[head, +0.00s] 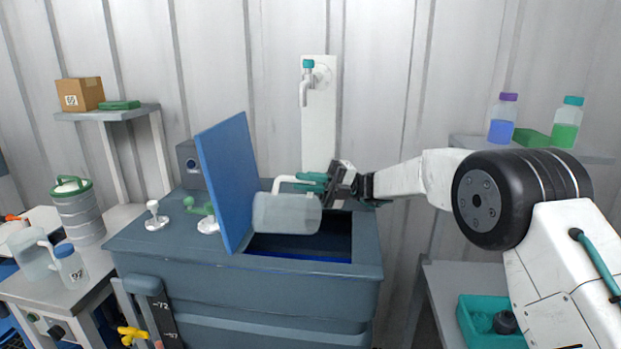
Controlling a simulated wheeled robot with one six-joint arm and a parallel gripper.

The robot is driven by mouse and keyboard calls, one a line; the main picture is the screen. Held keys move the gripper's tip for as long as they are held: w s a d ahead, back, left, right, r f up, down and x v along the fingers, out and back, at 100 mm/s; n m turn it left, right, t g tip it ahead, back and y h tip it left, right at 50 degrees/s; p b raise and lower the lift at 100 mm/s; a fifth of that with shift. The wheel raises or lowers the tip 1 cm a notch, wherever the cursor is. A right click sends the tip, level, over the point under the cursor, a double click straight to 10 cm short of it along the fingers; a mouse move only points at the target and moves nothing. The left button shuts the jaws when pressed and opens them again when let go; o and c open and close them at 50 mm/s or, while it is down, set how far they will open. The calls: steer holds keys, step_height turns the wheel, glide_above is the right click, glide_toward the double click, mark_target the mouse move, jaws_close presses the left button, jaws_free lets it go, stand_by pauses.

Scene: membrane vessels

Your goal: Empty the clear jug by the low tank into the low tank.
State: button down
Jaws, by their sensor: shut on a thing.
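The low tank (240,293) is a blue-grey box in the middle of the head view. Its blue lid (225,180) stands raised at the left of the opening, and the dark opening shows a blue edge inside. My gripper (318,182) is shut on the handle of a clear jug (287,213). The jug lies tilted on its side above the tank opening, its mouth end towards the left beside the lid. No stream is visible, and I cannot tell how much liquid is in the jug.
A wall tap (306,82) is behind the tank. White and green valves (157,216) stand on the tank top at left. A left bench holds a steel canister (76,210), another clear jug (30,254) and a blue-capped bottle (70,266). A teal bin (488,325) is at right.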

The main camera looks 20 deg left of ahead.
steer(key=shift+w+d+g+y, duration=0.6)
steer(key=shift+d+y, duration=0.1)
steer(key=shift+d, duration=0.15)
stand_by(1.6)
steer(key=s+a+r+t+h, duration=0.3)
steer(key=s+a+t+h, duration=0.5)
steer(key=s+a, duration=0.2)
steer(key=shift+a+h, duration=0.2)
steer(key=shift+h, duration=0.2)
steer(key=shift+f, duration=0.1)
